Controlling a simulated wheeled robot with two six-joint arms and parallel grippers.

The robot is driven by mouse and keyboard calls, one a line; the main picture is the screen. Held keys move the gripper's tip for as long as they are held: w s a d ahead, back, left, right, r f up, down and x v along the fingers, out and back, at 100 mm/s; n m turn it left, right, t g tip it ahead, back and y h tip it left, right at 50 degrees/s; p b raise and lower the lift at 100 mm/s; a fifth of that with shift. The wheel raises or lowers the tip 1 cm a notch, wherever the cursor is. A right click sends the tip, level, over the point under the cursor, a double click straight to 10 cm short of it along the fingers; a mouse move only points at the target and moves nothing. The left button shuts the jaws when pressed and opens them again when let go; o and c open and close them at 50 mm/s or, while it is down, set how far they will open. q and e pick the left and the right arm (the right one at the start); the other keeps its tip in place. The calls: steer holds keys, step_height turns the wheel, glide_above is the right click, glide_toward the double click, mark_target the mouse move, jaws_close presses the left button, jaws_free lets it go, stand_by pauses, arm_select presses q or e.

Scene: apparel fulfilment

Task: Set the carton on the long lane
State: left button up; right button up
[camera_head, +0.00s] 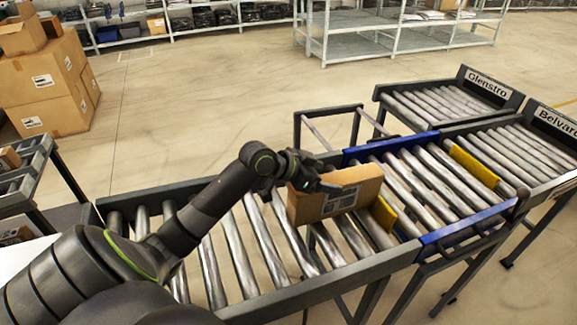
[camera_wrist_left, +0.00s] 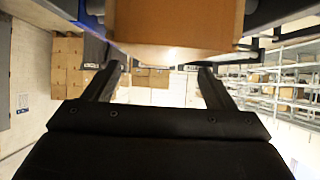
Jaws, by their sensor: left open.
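A brown carton (camera_head: 338,197) with a white label on its front side stands on the near roller conveyor (camera_head: 245,262), beside a yellow bar at its right. My left gripper (camera_head: 318,184) is at the carton's upper left edge, its fingers over the top. In the left wrist view the carton (camera_wrist_left: 175,22) fills the top middle, beyond the open fingers (camera_wrist_left: 160,72); nothing is between them. I cannot tell whether they touch the carton. Two roller lanes lie at the right, signed "Glenstro" (camera_head: 487,86) and "Belvar" (camera_head: 556,121); the latter sign is cut off by the frame edge.
A blue-framed roller section (camera_head: 440,235) joins the near conveyor to the lanes, with a second yellow bar (camera_head: 474,166) across its far side. Stacked cartons (camera_head: 45,85) stand at the left. Metal shelves (camera_head: 395,35) stand at the back. Open floor lies between.

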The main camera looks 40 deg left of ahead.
arm_select(q)
steer(key=v, duration=1.4)
